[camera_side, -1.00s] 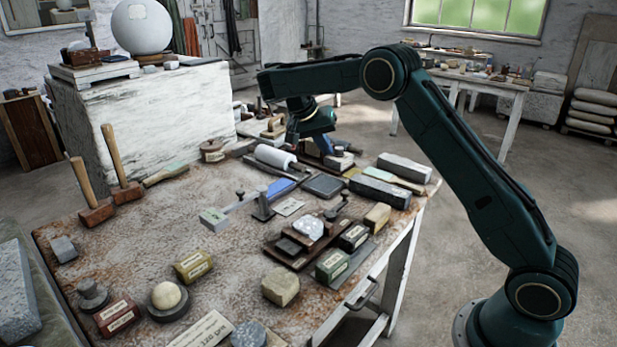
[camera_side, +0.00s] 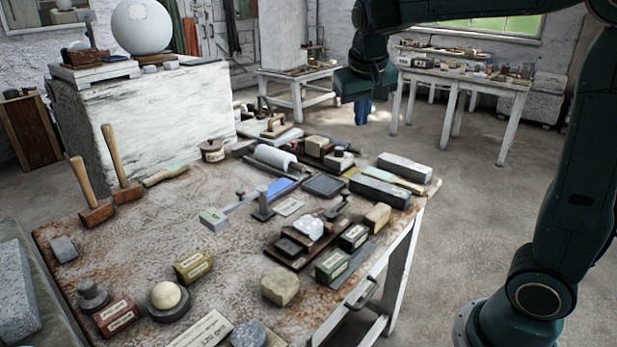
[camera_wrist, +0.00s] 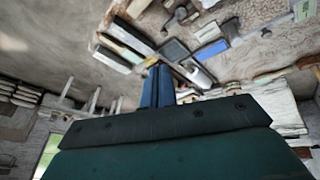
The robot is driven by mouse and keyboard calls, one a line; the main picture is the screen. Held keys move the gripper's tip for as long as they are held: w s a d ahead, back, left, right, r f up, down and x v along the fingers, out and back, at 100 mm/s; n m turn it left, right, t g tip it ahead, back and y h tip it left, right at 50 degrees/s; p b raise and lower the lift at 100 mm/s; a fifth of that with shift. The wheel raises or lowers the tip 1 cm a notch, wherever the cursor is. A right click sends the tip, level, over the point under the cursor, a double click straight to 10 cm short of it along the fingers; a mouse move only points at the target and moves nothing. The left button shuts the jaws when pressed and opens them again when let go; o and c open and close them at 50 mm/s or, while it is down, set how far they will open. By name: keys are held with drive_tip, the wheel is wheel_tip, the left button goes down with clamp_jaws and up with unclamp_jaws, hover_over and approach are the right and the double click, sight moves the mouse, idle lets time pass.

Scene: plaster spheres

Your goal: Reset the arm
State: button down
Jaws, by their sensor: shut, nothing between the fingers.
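My gripper (camera_side: 361,110) hangs at the upper right of the side view, beyond the far right corner of the workbench and apart from everything on it. Its blue fingers point down and are shut with nothing between them. In the wrist view the two blue fingers (camera_wrist: 158,86) stand side by side, touching, with the bench tools past them. The upper part of my arm runs out of the top of the side view.
The rusty workbench (camera_side: 130,250) carries several blocks, mallets (camera_side: 97,214), a white roller (camera_side: 275,157) and a pale ball (camera_side: 165,295). A white plaster sphere (camera_side: 142,27) stands on a plinth (camera_side: 150,110). A white table (camera_side: 460,78) stands behind my gripper. The floor right of the bench is clear.

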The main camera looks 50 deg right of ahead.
drive_tip(key=s+a+f+n+t+y, duration=0.1)
drive_tip(key=s+a, duration=0.4)
drive_tip(key=s, duration=0.5)
drive_tip(key=s+a+f+n+t+y, duration=0.2)
drive_tip(key=s+a+n, duration=0.3)
drive_tip(key=s, duration=0.5)
drive_tip(key=shift+a+f+y, duration=0.35)
drive_tip(key=shift+f+y, duration=0.15)
drive_tip(key=shift+f, duration=0.4)
